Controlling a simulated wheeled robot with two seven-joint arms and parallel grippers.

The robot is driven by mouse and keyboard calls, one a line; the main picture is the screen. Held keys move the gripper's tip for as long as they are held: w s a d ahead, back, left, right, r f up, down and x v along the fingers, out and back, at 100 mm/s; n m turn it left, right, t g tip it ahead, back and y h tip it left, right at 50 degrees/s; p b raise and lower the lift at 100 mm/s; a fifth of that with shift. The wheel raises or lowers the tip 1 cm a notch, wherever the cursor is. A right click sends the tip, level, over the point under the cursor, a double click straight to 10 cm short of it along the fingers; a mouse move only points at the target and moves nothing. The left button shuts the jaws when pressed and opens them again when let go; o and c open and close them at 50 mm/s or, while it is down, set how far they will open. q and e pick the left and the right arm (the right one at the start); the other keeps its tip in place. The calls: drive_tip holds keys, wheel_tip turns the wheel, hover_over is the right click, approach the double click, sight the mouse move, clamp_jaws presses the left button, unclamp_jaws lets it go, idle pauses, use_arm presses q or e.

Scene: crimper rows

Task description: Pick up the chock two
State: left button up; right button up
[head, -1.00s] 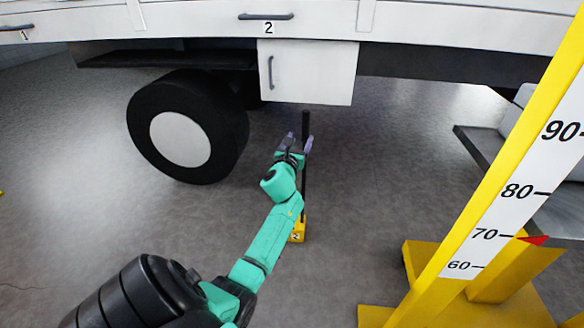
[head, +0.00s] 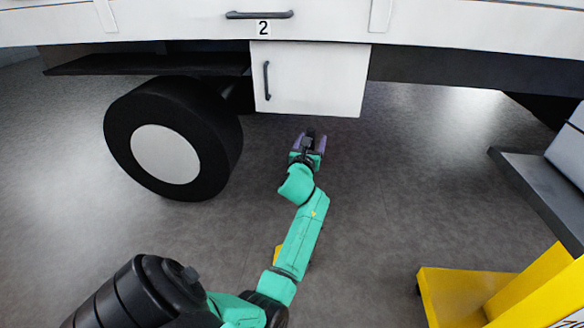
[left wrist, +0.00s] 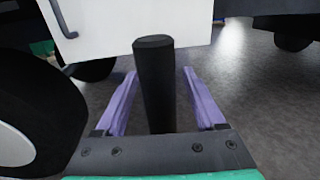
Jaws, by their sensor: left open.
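Chock two is a yellow block (head: 278,254) with a tall black upright handle; in the head view my left arm hides most of it, and its number is hidden. The black handle (left wrist: 155,80) stands upright between the two purple fingers of my left gripper (left wrist: 157,85) in the left wrist view, with a gap on each side. In the head view my left gripper (head: 309,142) is open around the upper part of the handle. My right gripper is not in view.
A white vehicle side with a cabinet door (head: 312,80) and a number 2 label (head: 263,28) hangs above and behind the gripper. A large black wheel (head: 222,140) stands to the left. A yellow stand (head: 455,290) is at the lower right. Grey floor (head: 400,180) is clear between.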

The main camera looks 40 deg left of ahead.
use_arm(q)
drive_tip(key=shift+s+r, duration=0.1)
drive_tip(key=shift+c, duration=0.4)
clamp_jaws()
idle(0.8)
drive_tip(key=shift+r, duration=0.1)
